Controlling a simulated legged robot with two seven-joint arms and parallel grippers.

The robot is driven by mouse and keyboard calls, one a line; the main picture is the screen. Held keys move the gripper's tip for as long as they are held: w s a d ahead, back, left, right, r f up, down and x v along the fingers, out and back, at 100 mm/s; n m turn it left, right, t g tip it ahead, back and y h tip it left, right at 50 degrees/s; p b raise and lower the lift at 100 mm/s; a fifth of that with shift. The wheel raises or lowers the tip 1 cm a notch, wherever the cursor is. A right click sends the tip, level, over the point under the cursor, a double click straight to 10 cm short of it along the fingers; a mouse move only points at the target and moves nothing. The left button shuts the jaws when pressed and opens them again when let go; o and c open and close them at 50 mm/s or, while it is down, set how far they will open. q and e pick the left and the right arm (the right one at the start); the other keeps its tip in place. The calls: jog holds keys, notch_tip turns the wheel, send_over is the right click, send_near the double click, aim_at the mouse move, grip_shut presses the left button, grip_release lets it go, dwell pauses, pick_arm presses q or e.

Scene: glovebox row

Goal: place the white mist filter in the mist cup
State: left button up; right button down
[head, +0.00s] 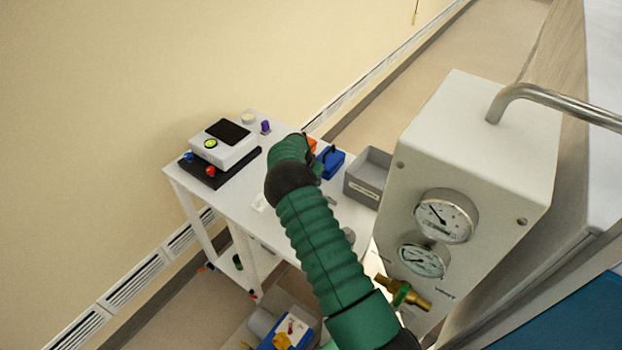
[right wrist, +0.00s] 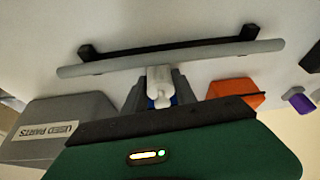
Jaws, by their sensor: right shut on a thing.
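In the right wrist view my right gripper (right wrist: 160,78) is shut on a small white stepped piece, which I take to be the white mist filter (right wrist: 160,86). The piece sits between the two grey fingers, with a bit of blue behind it. In the head view my green right arm reaches over the white table, and its sleeve hides most of the gripper and the held piece. I cannot make out the mist cup for certain in either view. My left gripper is not in view.
The white table (head: 240,192) carries a grey-white device (head: 223,145), a blue object (head: 330,160) and a grey bin (head: 368,176). A grey bar (right wrist: 170,58) and an orange block (right wrist: 235,93) lie near my gripper. A gauge box (head: 470,150) stands at right.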

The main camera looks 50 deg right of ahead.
jog(key=c, duration=1.5)
grip_release()
jog(key=shift+d+f, duration=0.15)
jog(key=shift+f, duration=0.1)
jog(key=o, duration=0.5)
jog(key=shift+s+d+f, duration=0.1)
jog(key=shift+d+f, duration=0.05)
jog(key=shift+d, duration=0.35)
jog(key=shift+s+d, duration=0.1)
jog(key=shift+a, duration=0.2)
